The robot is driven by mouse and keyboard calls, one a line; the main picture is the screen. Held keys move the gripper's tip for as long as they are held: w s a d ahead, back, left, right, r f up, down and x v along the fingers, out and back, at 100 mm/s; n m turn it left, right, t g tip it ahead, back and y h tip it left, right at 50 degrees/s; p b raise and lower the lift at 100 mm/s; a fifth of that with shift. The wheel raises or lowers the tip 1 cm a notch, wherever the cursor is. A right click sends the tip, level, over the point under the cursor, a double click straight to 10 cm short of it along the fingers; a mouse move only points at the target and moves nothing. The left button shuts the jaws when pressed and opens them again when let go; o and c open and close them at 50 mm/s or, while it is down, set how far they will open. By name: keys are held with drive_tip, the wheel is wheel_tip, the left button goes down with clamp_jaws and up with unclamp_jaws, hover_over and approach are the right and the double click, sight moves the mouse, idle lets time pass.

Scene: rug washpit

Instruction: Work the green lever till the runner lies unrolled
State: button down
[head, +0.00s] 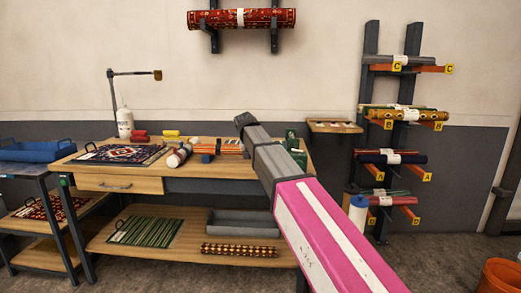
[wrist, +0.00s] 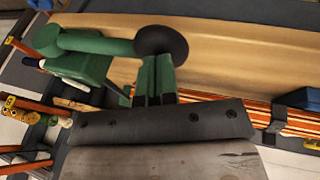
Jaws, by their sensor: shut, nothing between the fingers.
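The green lever (wrist: 95,42) shows in the wrist view as a green bar ending in a dark round knob (wrist: 160,41). It sits by a green housing (wrist: 82,68). In the head view the green housing (head: 293,142) shows on the bench, partly hidden behind my arm. My gripper (wrist: 157,66) is shut and empty, its fingers right by the knob; I cannot tell whether they touch it. The orange striped runner (head: 231,146) lies rolled on the bench left of my arm. The wrist view shows part of the runner (wrist: 270,122) beside the gripper palm.
The wooden bench (head: 120,183) also holds a patterned rug (head: 120,154), a white bottle (head: 125,122) and small rolls. A rack (head: 371,100) of rolled rugs stands at right. A blue tray (head: 38,150) is at left, and an orange bucket (head: 502,274) stands at lower right.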

drive_tip(key=shift+h, duration=0.7)
drive_tip(key=f, duration=0.4)
drive_tip(key=shift+a+f, duration=0.15)
drive_tip(key=shift+a, duration=0.05)
drive_tip(key=shift+d+f, duration=0.1)
drive_tip(key=shift+f, duration=1.5)
drive_tip(key=shift+s+f, duration=0.1)
drive_tip(key=v, duration=1.1)
